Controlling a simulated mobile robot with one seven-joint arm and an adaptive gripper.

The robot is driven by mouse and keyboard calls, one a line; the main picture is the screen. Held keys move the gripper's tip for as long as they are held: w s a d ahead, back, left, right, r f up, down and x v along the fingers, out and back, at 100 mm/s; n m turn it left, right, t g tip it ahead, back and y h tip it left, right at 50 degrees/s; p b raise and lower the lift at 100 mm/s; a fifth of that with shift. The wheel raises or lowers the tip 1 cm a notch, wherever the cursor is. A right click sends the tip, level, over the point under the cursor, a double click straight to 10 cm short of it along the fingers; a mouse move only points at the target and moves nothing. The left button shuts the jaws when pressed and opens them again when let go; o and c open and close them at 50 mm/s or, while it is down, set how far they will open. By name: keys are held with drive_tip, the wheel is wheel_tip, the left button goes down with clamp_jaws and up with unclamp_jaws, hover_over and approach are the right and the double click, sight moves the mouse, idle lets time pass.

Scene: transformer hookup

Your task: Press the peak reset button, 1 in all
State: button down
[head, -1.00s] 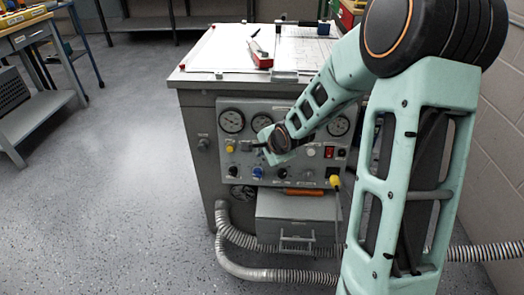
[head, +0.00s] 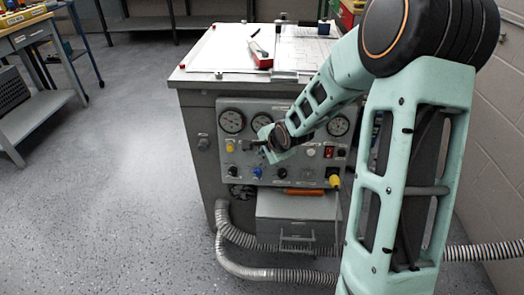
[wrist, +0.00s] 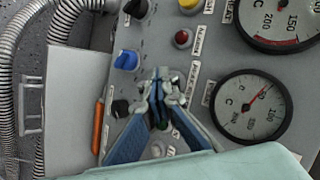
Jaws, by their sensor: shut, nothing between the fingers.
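I cannot tell whether the tips touch anything. A round red button (wrist: 182,39) beside a small label stands just above the tips in that view. The tips and fingers cover part of the button row, and another label (wrist: 192,78) shows beside them. The lettering is too blurred to tell which control is the peak reset button. In the head view my wrist hides the middle of the panel.
A blue knob (wrist: 127,61) and black knobs (wrist: 120,107) stand beside my fingers. Round gauges (wrist: 250,106) line one side of the panel. A yellow plug (head: 334,181) with a cable hangs at the lower right. Hoses (head: 232,262) run below.

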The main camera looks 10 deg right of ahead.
drive_tip(key=shift+s, duration=0.1)
drive_tip(key=shift+s+a+r, duration=0.15)
drive_tip(key=shift+s, duration=0.6)
drive_tip(key=s, duration=0.1)
drive_tip(key=s+a+p, duration=0.1)
drive_tip(key=s, duration=0.2)
drive_tip(key=shift+s+a+r, duration=0.15)
drive_tip(key=shift+s+r, duration=0.25)
idle(0.6)
